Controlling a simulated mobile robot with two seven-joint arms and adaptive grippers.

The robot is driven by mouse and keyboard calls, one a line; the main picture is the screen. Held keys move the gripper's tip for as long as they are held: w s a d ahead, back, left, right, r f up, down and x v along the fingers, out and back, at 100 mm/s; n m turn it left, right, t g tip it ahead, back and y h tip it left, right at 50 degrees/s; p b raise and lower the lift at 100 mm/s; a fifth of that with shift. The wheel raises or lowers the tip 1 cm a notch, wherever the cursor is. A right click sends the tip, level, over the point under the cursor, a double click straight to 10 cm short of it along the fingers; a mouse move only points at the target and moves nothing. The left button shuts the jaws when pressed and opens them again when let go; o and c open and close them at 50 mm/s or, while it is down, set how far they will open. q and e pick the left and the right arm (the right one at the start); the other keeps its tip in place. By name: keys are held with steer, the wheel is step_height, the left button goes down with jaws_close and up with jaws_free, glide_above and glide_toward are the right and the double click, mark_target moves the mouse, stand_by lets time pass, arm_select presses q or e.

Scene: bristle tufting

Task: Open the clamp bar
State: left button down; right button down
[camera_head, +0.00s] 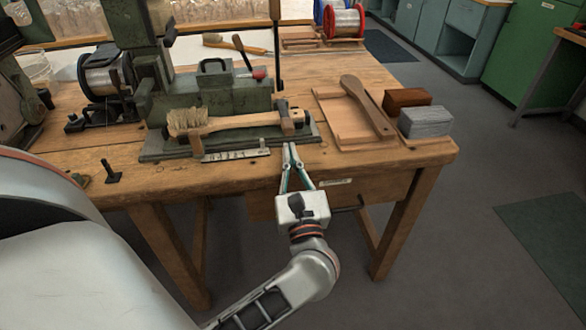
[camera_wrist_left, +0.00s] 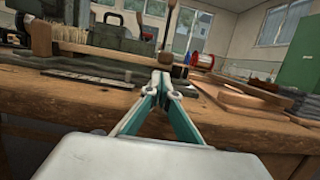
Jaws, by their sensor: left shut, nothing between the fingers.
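A green metal tufting machine (camera_head: 225,97) stands on the wooden workbench. A brush with pale bristles (camera_head: 188,121) and a wooden handle lies along its front, over the green base. A dark upright clamp piece (camera_head: 283,107) crosses the handle near its right end. I cannot tell for sure which part is the clamp bar. My left gripper (camera_head: 290,148) is at the bench's front edge, just in front of the base's right end. Its fingertips are together and empty, apart from the brush. The left wrist view also shows the closed fingertips (camera_wrist_left: 161,80) and the brush handle (camera_wrist_left: 95,48).
A wooden tray (camera_head: 338,128) with a paddle-shaped wooden piece (camera_head: 366,104) lies right of the machine. A brown block (camera_head: 407,98) and a grey block (camera_head: 425,122) sit beside it. A light ruled strip (camera_head: 236,154) lies in front of the brush.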

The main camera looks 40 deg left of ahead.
mark_target(284, 115)
arm_select(q)
steer(key=shift+x, duration=1.45)
